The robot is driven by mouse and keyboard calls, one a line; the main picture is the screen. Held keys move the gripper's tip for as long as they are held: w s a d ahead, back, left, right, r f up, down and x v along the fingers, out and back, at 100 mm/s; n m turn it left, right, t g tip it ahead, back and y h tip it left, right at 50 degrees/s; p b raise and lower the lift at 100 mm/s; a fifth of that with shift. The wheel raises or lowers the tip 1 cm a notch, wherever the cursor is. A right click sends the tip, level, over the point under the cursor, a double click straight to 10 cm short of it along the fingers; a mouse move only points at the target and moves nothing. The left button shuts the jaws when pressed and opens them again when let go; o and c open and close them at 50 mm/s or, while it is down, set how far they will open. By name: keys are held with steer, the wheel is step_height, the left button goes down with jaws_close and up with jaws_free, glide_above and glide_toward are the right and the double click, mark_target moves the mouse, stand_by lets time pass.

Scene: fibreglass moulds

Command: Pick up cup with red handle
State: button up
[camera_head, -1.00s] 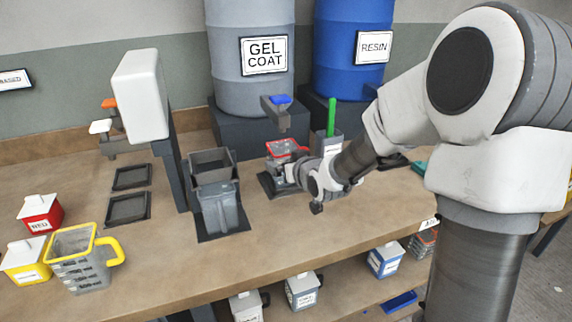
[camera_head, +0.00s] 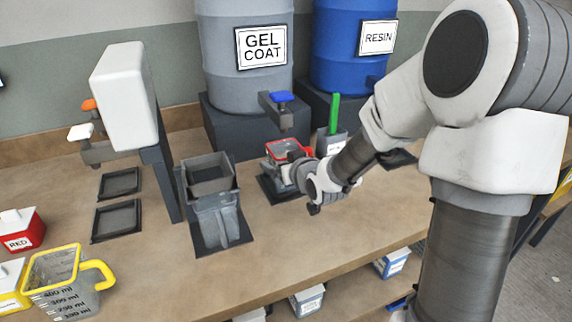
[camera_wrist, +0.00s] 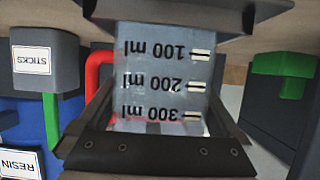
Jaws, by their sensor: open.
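The cup with the red handle (camera_head: 276,151) is a clear measuring cup with a red rim. It stands on a dark pad below the blue-levered tap of the gel coat drum. My gripper (camera_head: 297,172) is at its front right side, with its jaws open. In the wrist view the cup (camera_wrist: 160,75) appears upside down with ml marks, close in front of my gripper (camera_wrist: 160,112). The red handle (camera_wrist: 97,75) shows at the left there. Whether the fingers touch the cup is not clear.
A yellow-handled cup (camera_head: 62,285) and a red box (camera_head: 20,230) are at the left. The gel coat drum (camera_head: 246,80) and resin drum (camera_head: 345,55) stand behind. A sticks box (camera_wrist: 40,60) is nearby.

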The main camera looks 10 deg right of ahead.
steer(key=c, duration=1.4)
steer(key=shift+r, duration=0.1)
